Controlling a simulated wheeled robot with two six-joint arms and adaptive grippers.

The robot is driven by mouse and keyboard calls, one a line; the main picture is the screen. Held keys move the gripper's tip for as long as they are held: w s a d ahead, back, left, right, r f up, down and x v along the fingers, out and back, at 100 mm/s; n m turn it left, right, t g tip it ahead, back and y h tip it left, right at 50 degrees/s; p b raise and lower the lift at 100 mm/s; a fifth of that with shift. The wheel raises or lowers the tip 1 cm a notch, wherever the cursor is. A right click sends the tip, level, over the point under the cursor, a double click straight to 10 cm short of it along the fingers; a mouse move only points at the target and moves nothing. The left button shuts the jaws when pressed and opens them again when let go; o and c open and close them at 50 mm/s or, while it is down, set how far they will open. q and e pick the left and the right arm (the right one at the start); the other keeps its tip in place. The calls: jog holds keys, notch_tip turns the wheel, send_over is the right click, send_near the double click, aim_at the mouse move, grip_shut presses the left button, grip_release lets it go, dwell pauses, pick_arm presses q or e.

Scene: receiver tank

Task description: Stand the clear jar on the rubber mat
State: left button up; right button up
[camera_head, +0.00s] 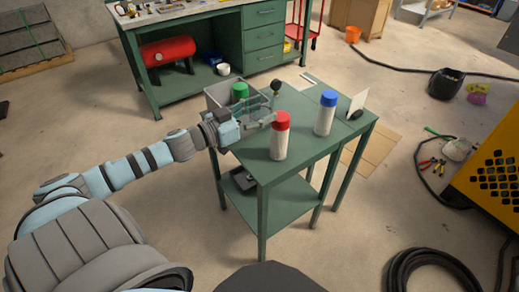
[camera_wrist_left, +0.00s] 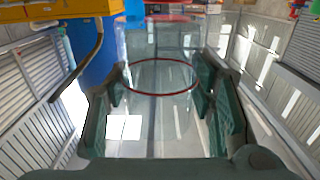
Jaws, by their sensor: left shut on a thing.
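My left gripper (camera_head: 256,122) is over the left part of the green table (camera_head: 305,148). In the left wrist view the left gripper (camera_wrist_left: 160,88) is shut on the clear jar (camera_wrist_left: 160,48), with a green-padded finger on each side. A thin red ring shows around the see-through jar. In the head view the jar is faint against the background near the gripper, so I cannot tell whether it touches the table. I cannot pick out the rubber mat. My right gripper is not in view.
A red-capped container (camera_head: 280,138) stands close right of the gripper, and a blue-capped one (camera_head: 325,113) farther right. A grey bin (camera_head: 215,97) and a green-capped container (camera_head: 239,92) are behind. A small round-headed thing (camera_head: 276,87) and a white card (camera_head: 358,101) stand on the table.

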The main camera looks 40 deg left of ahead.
pick_arm(q)
notch_tip(320, 180, down, 13)
jog(key=b, duration=0.7)
jog(key=shift+w, duration=0.15)
notch_tip(320, 180, down, 5)
jog(key=shift+r+b, duration=0.2)
jog(key=shift+b, duration=0.95)
jog(key=shift+r, duration=0.1)
jog(key=shift+f, duration=0.2)
jog(key=o, duration=1.2)
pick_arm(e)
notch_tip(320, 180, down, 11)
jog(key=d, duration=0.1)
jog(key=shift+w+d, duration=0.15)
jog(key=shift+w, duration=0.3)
